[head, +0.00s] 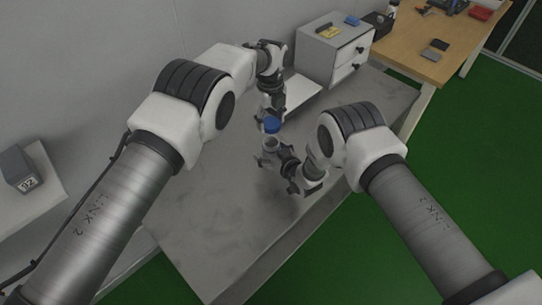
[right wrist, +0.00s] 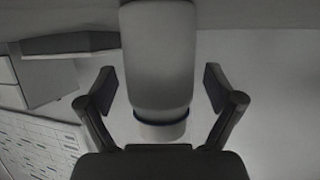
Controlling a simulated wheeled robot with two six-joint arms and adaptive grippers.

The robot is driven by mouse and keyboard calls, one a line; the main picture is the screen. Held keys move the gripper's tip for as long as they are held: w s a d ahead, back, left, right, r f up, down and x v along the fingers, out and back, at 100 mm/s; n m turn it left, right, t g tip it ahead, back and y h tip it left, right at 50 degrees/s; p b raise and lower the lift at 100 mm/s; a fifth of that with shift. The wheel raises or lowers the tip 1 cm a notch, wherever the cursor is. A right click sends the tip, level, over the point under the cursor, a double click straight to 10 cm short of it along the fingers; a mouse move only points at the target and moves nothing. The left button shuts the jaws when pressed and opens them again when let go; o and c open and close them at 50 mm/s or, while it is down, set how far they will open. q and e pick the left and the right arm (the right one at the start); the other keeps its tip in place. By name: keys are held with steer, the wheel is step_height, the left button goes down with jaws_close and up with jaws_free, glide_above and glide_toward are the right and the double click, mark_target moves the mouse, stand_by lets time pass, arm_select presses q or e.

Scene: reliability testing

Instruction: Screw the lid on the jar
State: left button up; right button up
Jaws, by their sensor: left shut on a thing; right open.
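The blue lid (head: 271,125) is in the head view, held in my left gripper (head: 271,114), which points down and is shut on it. A pale jar (head: 271,143) is just below the lid, largely hidden by the grippers. My right gripper (head: 268,160) is low beside the jar. In the right wrist view the pale jar (right wrist: 158,60) stands between the fingers of my open right gripper (right wrist: 160,92), with a visible gap on each side. A thin blue band crosses it near its lower end in that view. Whether lid and jar touch is not clear.
The grey table (head: 225,230) is clear in front. A white drawer unit (head: 335,52) stands at the back, with small yellow and blue items on top. A wooden table (head: 420,45) with several small objects is at the back right. A box (head: 20,170) sits on a shelf at left.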

mark_target(270, 137)
jaws_close()
arm_select(q)
steer(key=shift+f, duration=2.5)
steer(key=shift+f, duration=0.85)
arm_select(e)
steer(key=shift+s, duration=0.1)
arm_select(q)
steer(key=shift+f, duration=0.6)
